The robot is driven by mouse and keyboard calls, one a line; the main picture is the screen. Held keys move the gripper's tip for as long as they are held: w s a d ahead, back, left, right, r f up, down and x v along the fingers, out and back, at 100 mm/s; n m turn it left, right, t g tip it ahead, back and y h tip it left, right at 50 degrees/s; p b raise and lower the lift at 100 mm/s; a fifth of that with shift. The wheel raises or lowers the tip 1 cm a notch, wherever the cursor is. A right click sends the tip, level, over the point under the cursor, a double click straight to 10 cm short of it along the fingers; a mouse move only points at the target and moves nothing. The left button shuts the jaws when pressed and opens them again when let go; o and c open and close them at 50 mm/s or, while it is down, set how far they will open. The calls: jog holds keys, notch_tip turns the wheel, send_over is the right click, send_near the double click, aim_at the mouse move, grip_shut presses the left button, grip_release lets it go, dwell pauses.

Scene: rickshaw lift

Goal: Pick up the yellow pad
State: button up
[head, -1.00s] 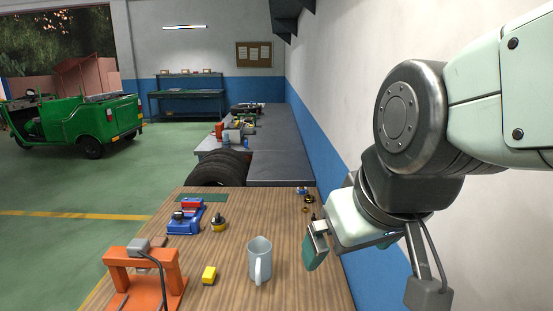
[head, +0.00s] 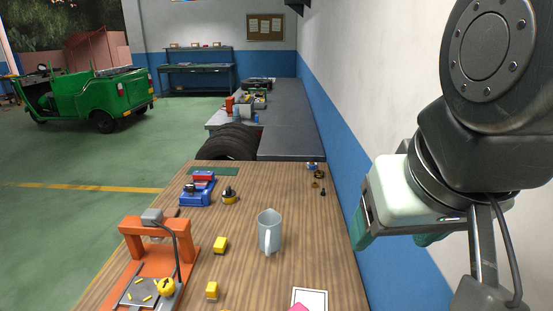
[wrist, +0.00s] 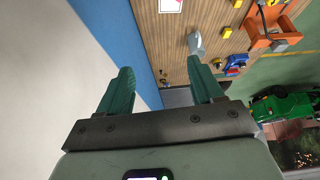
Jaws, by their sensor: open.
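I cannot tell which is the yellow pad. My gripper (head: 395,238) is open and empty, with green fingers. It hangs beyond the table's right edge, by the wall, well apart from the blocks. In the wrist view nothing is between its fingertips (wrist: 160,66).
A grey mug (head: 269,236) stands between the blocks and my gripper. An orange press (head: 185,259) with a round yellow knob is at the left. A blue device (head: 197,190) sits behind. A white card (head: 317,296) with something pink lies at the front.

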jog(key=w+d+f+n+g+h, duration=0.1)
jog(key=w+n, duration=0.1)
jog(key=w, duration=0.3)
jog(key=w+d+f+n+h, duration=0.1)
jog(key=w+n+h, duration=0.15)
jog(key=w, duration=0.35)
jog(key=w+a+f+n+t+h, duration=0.1)
jog(key=w+a+f+n, duration=0.25)
jog(key=w, duration=0.35)
jog(key=w+a+f+n+h, duration=0.2)
jog(key=w+n, duration=0.2)
jog(key=w, duration=0.3)
jog(key=n+t+y, duration=0.5)
jog(key=n+t, duration=0.3)
jog(key=n, duration=1.5)
send_over(218, 247)
jog(key=s, duration=0.5)
notch_tip(218, 247, down, 27)
jog(key=shift+m, duration=0.3)
jog(key=f, duration=0.7)
jog(key=shift+w+a+f, duration=0.2)
jog(key=shift+w+f, duration=0.05)
jog(key=shift+w, duration=0.55)
jog(key=shift+x, duration=3.15)
jog(key=shift+f, duration=0.1)
